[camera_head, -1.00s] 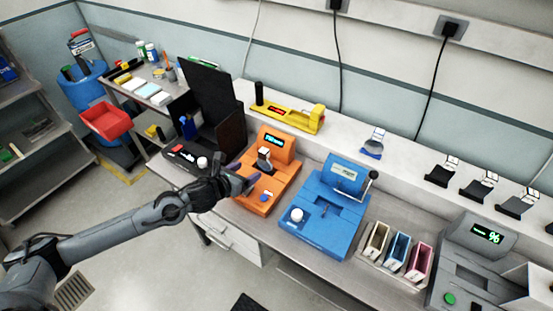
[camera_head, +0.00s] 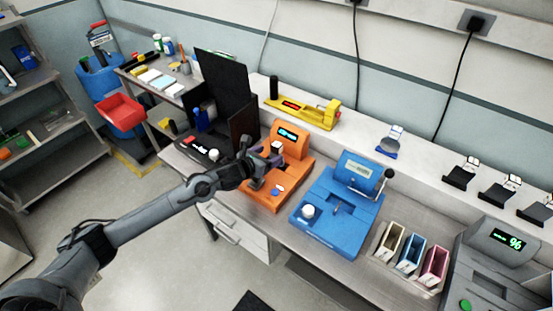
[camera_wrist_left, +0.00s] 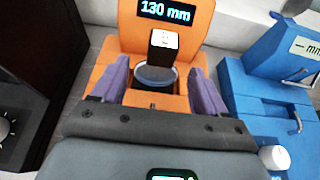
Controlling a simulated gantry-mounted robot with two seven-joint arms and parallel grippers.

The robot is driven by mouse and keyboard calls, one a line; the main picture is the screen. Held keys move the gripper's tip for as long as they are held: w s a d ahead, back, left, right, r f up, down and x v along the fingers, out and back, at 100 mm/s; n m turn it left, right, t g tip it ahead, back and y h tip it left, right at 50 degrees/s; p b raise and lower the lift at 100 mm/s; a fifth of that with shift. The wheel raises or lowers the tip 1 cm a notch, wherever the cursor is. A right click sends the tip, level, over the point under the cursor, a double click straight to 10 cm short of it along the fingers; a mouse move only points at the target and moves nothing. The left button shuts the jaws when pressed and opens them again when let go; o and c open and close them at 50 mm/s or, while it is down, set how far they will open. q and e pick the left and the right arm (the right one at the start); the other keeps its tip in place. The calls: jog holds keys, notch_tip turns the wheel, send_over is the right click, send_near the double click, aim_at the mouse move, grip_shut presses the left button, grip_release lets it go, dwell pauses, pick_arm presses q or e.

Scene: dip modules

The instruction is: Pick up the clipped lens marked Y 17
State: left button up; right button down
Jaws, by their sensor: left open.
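A lens (camera_wrist_left: 155,78) with a dark upright clip (camera_wrist_left: 162,50) sits in the orange device (camera_wrist_left: 120,50). I cannot read any mark on it, so I cannot tell if it is Y 17. My left gripper (camera_wrist_left: 158,86) is open, with its purple fingers on either side of the lens and apart from it. In the head view my left gripper (camera_head: 262,164) reaches over the orange device (camera_head: 290,180) and partly hides the lens. Another clipped lens (camera_head: 391,144) with a blue rim stands on the back ledge; its mark is unreadable. My right gripper is not in view.
A blue device (camera_head: 340,215) with a lever stands to the right, close to the orange one. A black device (camera_head: 207,150) is at the left. Several dark clipped pieces (camera_head: 460,174) stand on the right ledge. A yellow device (camera_head: 305,112) lies behind.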

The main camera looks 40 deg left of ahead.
aim_at(274, 152)
pick_arm(q)
jog(key=shift+x, duration=2.2)
jog(key=shift+r, duration=0.1)
grip_shut()
